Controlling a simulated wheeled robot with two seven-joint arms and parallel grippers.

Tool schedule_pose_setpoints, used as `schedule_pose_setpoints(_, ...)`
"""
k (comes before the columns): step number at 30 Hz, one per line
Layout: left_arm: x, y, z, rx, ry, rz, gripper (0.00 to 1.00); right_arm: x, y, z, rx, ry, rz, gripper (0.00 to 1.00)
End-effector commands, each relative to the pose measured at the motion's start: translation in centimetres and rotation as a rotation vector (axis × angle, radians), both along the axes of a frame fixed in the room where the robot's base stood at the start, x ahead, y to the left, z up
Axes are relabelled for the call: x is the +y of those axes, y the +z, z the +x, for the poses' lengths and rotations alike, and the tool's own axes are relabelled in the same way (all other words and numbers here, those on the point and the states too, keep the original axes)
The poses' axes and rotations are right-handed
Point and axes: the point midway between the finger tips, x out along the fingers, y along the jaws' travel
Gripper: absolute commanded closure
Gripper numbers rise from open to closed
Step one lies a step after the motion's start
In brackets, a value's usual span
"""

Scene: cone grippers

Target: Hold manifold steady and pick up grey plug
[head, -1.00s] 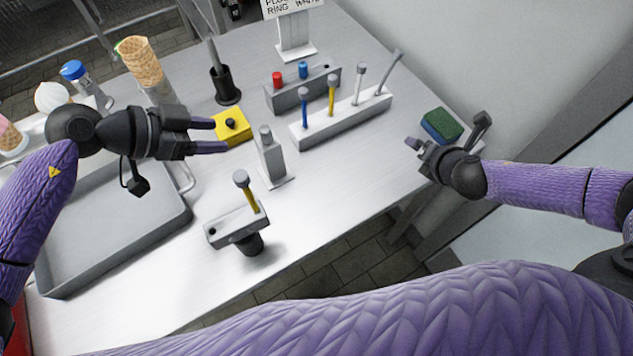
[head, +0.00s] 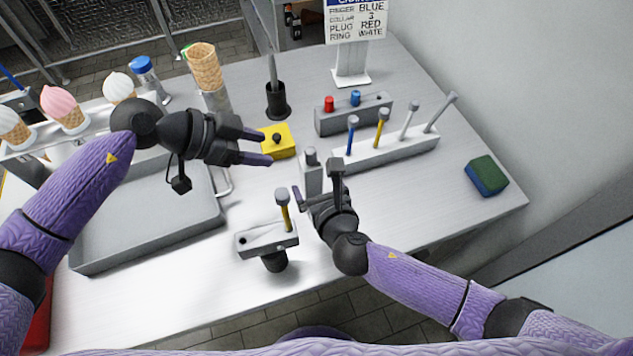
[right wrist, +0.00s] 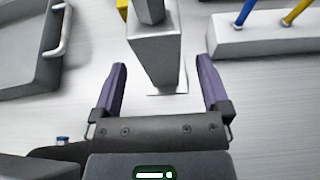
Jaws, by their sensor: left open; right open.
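The manifold appears to be a small grey block (head: 259,241) on a black pedestal near the front of the table. A yellow peg with a grey head stands in its right end; a dark hole shows at its left. A grey post (head: 311,177) with a darker grey cap, possibly the grey plug, stands just behind my right gripper (head: 314,183). In the right wrist view the post (right wrist: 156,55) rises ahead, between the lines of the two fingers, with nothing gripped. My left gripper (head: 266,147) is open and empty, beside a yellow block (head: 283,150), left of and behind the manifold.
A grey tray (head: 150,240) lies at left, with cones (head: 62,105) behind it. A rack of pegs (head: 385,153), a block with red and blue plugs (head: 353,115) and a sign (head: 355,25) stand behind. A green-blue sponge (head: 487,176) lies right.

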Motion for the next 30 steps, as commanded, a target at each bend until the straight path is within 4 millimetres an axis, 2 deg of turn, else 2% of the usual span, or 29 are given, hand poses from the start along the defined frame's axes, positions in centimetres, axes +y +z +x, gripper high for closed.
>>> schedule_pose_setpoints(3,0.0,0.0,0.0,0.0,0.0,0.0,0.41,0.5,-0.6,1.4,-0.001,0.0,0.0,0.03)
schedule_pose_setpoints(6,0.0,0.0,0.0,0.0,0.0,0.0,0.41,0.6,-0.9,2.0,0.001,0.0,0.0,0.03)
schedule_pose_setpoints(14,0.0,0.0,0.0,0.0,0.0,0.0,0.41,0.7,-1.0,2.1,0.001,0.001,0.001,0.03)
schedule_pose_setpoints(27,0.0,0.0,0.0,0.0,0.0,0.0,0.41,0.7,-1.0,2.1,0.001,0.001,0.0,0.96)
schedule_pose_setpoints(28,0.0,0.0,0.0,0.0,0.0,0.0,0.41,0.7,-1.0,2.1,0.001,0.001,0.0,1.0)
schedule_pose_setpoints(30,0.0,0.0,0.0,0.0,0.0,0.0,0.41,0.7,-1.0,2.1,0.001,0.001,0.0,1.0)
